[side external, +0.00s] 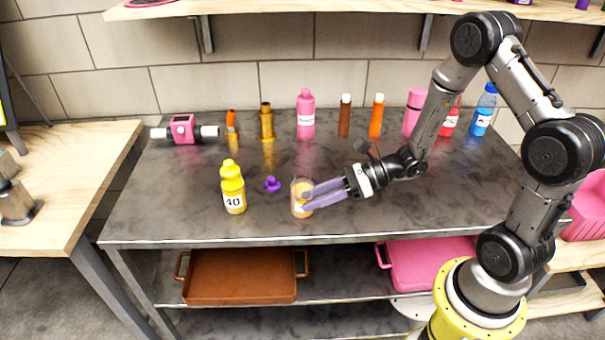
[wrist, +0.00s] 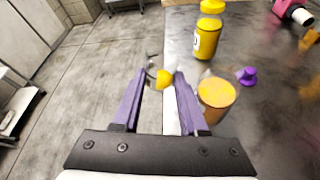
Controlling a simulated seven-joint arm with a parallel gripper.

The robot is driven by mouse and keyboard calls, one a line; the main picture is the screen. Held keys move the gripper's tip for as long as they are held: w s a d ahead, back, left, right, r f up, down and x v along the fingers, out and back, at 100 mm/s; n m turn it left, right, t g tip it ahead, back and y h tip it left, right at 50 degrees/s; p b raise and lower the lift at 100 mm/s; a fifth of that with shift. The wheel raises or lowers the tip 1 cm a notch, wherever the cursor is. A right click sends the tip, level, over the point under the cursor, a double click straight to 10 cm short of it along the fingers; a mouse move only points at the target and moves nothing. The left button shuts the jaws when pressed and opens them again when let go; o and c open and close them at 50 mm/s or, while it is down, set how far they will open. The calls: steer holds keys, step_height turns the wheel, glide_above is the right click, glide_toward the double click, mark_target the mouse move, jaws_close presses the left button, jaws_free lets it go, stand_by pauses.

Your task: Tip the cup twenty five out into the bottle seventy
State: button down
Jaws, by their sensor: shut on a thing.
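My gripper (side external: 306,202) is low over the front middle of the bench. In the wrist view its purple fingers (wrist: 160,74) are closed in on a small clear cup with yellow contents (wrist: 163,79); its tilt is hard to tell. An open amber vessel with yellow-orange contents (wrist: 216,96) stands on the bench just right of the right finger in that view. In the side view the fingers overlap a clear vessel with orange contents (side external: 297,191), and cup and vessel are hard to separate there. No 25 or 70 is readable.
A yellow bottle marked 40 (side external: 233,190) and a loose purple cap (side external: 272,184) stand left of the gripper. Several bottles, including a pink one (side external: 306,115), line the back, with a pink valve piece (side external: 183,129). The bench's front edge (side external: 230,243) is close.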

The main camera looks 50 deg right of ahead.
steer(key=shift+n+t+h, duration=0.4)
steer(key=shift+n, duration=0.4)
steer(key=r, duration=0.3)
steer(key=s+a+r, duration=0.1)
steer(key=shift+r, duration=0.3)
